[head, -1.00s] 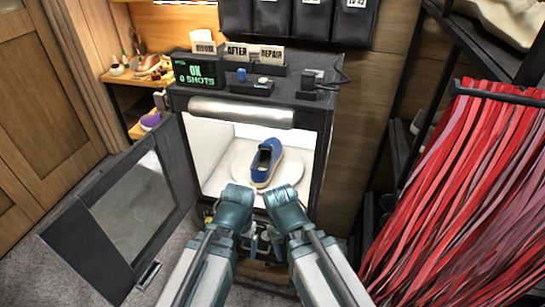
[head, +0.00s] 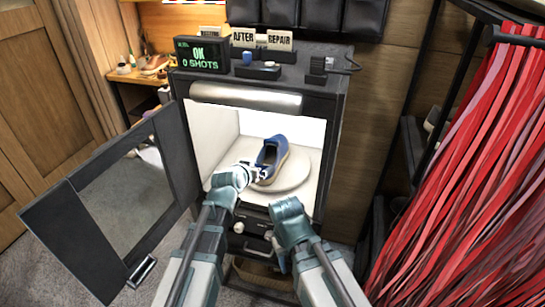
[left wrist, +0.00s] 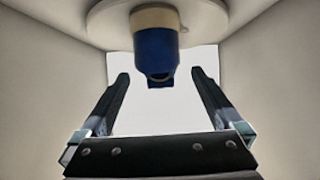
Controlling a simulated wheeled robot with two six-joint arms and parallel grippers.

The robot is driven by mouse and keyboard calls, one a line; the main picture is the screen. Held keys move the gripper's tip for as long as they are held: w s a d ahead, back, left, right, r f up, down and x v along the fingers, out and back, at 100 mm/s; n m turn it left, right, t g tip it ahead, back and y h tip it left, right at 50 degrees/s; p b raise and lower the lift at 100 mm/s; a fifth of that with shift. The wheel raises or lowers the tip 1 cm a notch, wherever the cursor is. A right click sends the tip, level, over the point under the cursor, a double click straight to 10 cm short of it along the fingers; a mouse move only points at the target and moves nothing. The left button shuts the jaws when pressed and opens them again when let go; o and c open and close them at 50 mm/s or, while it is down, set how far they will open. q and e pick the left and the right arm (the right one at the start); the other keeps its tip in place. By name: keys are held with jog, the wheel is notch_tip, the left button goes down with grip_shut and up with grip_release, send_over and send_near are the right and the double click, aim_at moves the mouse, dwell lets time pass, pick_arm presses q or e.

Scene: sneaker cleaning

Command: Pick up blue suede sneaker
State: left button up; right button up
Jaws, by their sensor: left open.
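The blue sneaker (head: 270,155) with a tan sole stands on a round white turntable (head: 292,178) inside the lit white box. My left gripper (head: 256,172) reaches into the box just left of the sneaker's near end. In the left wrist view, the sneaker (left wrist: 155,55) appears upside down between the two spread fingers of my left gripper (left wrist: 161,82). That gripper is open, and no grip on the sneaker shows. My right gripper (head: 277,252) is low in front of the box, and its fingers are too small and partly hidden to tell their state.
The box door (head: 125,190) stands open to the left. A display reading OK, 0 SHOTS (head: 200,55) and small label cards sit on the box top. Red strips (head: 460,180) hang at the right. The box walls leave limited room around the sneaker.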

pick_arm(q)
notch_tip(320, 180, up, 2)
jog(key=w+d+t, duration=0.1)
jog(key=w, duration=0.1)
jog(key=b, duration=0.3)
send_near(271, 148)
jog(key=shift+w+d+r, duration=0.15)
jog(key=shift+w+d, duration=0.1)
jog(key=shift+d, duration=0.35)
jog(key=shift+b+x, duration=1.2)
jog(key=shift+x, duration=1.6)
jog(key=shift+d+r, duration=0.1)
jog(key=shift+r, duration=0.05)
jog(key=shift+s, duration=0.1)
jog(key=shift+c, duration=0.2)
jog(key=c, duration=1.4)
jog(key=shift+o, duration=0.2)
jog(key=shift+r, duration=0.1)
